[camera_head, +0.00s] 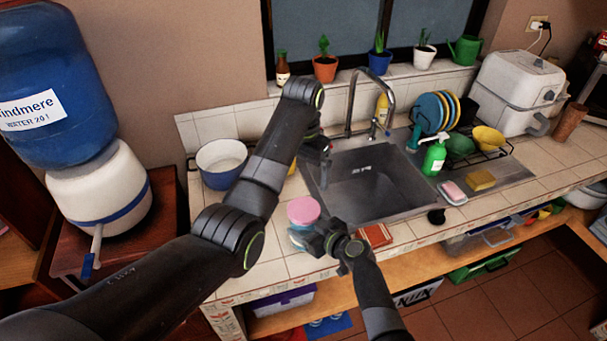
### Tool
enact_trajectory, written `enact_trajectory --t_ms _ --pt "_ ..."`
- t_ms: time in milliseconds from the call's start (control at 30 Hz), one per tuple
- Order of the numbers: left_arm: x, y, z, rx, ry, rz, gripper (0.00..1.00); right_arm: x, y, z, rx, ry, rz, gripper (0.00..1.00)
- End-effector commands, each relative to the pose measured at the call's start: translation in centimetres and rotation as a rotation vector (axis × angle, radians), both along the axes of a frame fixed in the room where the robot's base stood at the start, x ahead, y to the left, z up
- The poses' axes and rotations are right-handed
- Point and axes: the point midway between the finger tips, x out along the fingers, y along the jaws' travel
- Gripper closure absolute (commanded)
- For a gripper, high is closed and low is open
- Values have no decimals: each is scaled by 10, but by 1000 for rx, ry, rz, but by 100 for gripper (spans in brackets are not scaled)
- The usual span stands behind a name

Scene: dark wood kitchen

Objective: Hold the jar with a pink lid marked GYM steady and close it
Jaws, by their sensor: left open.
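The jar (300,228) with a pink lid (303,209) stands on the tiled counter, left of the sink and near the front edge. The lid sits on top of the jar; whether it is tight I cannot tell, and no GYM marking is readable. My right gripper (312,240) is low at the jar's right front side, its fingers against or very close to the body; its grip is unclear. My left gripper (324,180) is open and empty, pointing down above and behind the lid, by the sink's left edge.
A white bowl (221,180) stands left of my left forearm. A red-brown block (376,236) lies right of the jar. The sink (372,185) with its faucet (350,105) is behind. A green soap bottle (434,156), pink soap (453,190) and yellow sponge (480,180) are further right.

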Motion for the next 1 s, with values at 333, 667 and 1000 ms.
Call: enact_trajectory --t_ms 333,667,1000 --pt "0 1 -1 1 1 1 0 1 0 2 0 -4 0 4" --pt "0 1 -1 1 1 1 0 0 -1 2 1 -3 -1 4" --pt "0 1 -2 1 1 1 0 -24 -22 12 -1 -5 -3 4"
